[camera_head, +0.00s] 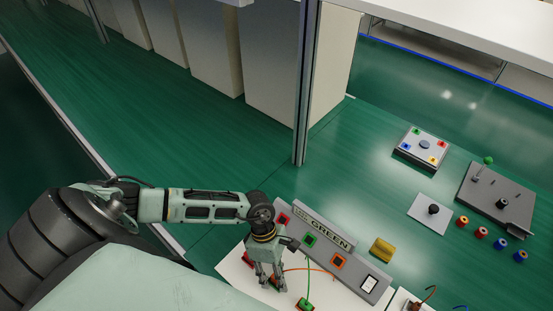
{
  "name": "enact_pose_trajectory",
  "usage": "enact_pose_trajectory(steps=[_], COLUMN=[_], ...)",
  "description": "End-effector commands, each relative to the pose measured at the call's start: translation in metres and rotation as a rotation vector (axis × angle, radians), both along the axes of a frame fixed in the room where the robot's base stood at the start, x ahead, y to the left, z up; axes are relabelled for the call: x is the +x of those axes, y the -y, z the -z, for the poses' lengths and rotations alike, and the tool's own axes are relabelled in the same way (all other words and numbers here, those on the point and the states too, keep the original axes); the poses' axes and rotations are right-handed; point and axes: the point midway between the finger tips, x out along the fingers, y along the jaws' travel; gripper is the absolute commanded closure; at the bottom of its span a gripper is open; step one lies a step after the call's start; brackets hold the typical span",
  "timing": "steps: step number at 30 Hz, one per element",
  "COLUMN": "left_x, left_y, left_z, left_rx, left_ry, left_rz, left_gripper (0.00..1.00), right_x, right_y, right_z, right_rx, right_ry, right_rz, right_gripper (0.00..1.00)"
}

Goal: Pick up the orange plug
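My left gripper (270,281) points down over a white board, with its fingers a little apart. An orange cable (308,269) runs left from near the orange socket (338,262) on a grey panel to the gripper's fingertips. The orange plug at the cable's end is mostly hidden at the fingertips, so I cannot tell whether they grip it or stand around it. A green plug (305,305) with a green cable lies to the right of the gripper. A red piece (248,261) shows just left of the fingers. My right gripper is out of view.
The panel (329,236) reads GREEN and also has red and green sockets. A yellow block (382,250) stands behind it. A button box (422,149), a grey pegged board (495,200) and several coloured cylinders lie right. A metal post (304,90) rises behind. Green tabletop between is clear.

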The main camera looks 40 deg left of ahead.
Motion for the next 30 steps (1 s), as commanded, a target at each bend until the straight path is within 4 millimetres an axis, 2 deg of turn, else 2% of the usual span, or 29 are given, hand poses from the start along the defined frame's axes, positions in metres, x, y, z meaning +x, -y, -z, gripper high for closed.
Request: enact_pose_trajectory(steps=[3,14,30], left_x=[0.0004,-0.0001,-0.0001], left_y=[-0.0004,-0.0007,-0.0022], left_z=[-0.0012,-0.0010,-0.0033], left_rx=[0.000,0.001,0.003], left_ry=[0.001,0.000,-0.004], left_rz=[0.000,0.000,0.000], left_gripper=[0.68,0.99,1.00], right_x=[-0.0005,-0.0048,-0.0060], right_y=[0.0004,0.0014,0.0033], right_z=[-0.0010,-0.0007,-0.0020], right_rx=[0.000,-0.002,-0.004], right_ry=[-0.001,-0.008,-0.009], right_rz=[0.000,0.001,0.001], right_gripper=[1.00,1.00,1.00])
